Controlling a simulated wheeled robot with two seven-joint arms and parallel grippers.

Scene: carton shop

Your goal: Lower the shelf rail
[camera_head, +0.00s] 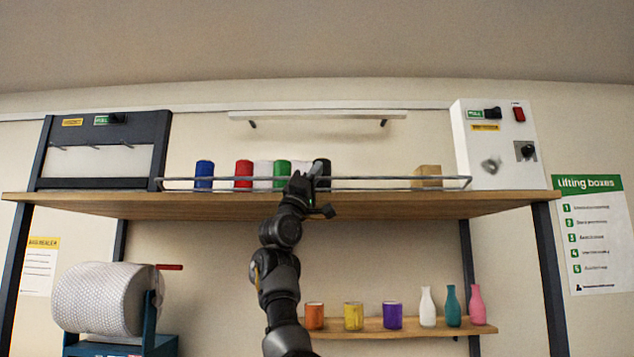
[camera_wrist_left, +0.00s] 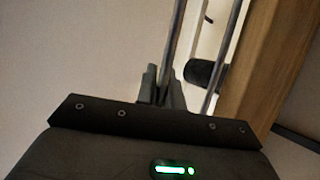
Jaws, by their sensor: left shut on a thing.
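The shelf rail (camera_head: 380,178) is a thin grey metal guard along the front edge of the wooden upper shelf (camera_head: 400,205). It stands up in front of the goods. My left gripper (camera_head: 308,180) reaches up to it near the middle and is shut on it. In the left wrist view, the rail's bar (camera_wrist_left: 176,40) runs down between the two fingertips (camera_wrist_left: 162,88). A second bar of the rail runs beside it, outside the fingers. My right gripper is not in view.
Blue (camera_head: 204,175), red (camera_head: 243,174), green (camera_head: 281,172) and black cans (camera_head: 322,166), white ones and a cardboard box (camera_head: 427,174) stand behind the rail. A dark-framed unit (camera_head: 160,140) and white control box (camera_head: 490,150) flank them. Cups and bottles (camera_head: 451,306) stand on the lower shelf.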

